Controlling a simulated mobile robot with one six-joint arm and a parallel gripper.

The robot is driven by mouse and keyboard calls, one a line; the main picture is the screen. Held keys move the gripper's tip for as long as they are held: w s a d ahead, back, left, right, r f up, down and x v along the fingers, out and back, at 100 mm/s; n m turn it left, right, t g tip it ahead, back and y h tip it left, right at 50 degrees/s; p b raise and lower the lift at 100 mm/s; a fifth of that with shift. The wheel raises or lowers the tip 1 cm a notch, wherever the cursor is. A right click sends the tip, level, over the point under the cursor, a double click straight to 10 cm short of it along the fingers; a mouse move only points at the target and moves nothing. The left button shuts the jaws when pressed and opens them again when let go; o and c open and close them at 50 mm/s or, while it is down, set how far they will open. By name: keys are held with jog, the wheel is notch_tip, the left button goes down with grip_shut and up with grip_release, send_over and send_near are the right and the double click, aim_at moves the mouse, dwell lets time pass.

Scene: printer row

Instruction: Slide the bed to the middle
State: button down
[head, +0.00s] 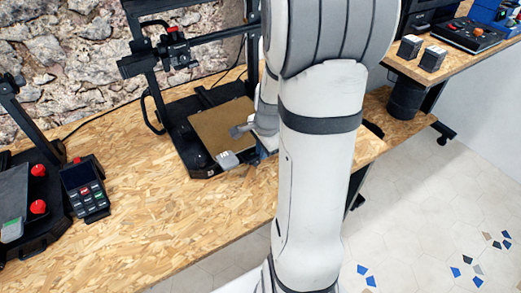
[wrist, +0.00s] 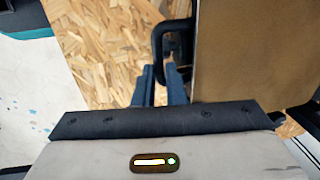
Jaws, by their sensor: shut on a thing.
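The print bed (head: 220,128) is a flat tan plate on the black printer in the middle of the head view. It fills the upper right of the wrist view (wrist: 245,45). A black loop handle (wrist: 162,35) stands at the bed's edge in the wrist view. My gripper (wrist: 161,84) has blue fingers shut on the handle's near end. In the head view my arm hides most of the gripper, the handle and the right part of the bed.
The printer's dark frame (head: 146,60) rises behind the bed, with a print head (head: 178,48) on its crossbar. A second printer (head: 30,205) and a keypad unit (head: 84,188) stand to the left. The wooden bench (head: 150,235) is clear in front.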

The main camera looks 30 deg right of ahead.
jog(key=w+p, duration=0.1)
jog(key=w, duration=1)
jog(key=shift+w+a, duration=0.1)
jog(key=shift+a, duration=0.05)
jog(key=c, duration=1.5)
grip_release()
jog(key=shift+r, duration=0.1)
jog(key=r, duration=0.2)
jog(key=s+r, duration=0.1)
jog(key=r, duration=0.4)
jog(key=shift+s+r, duration=0.25)
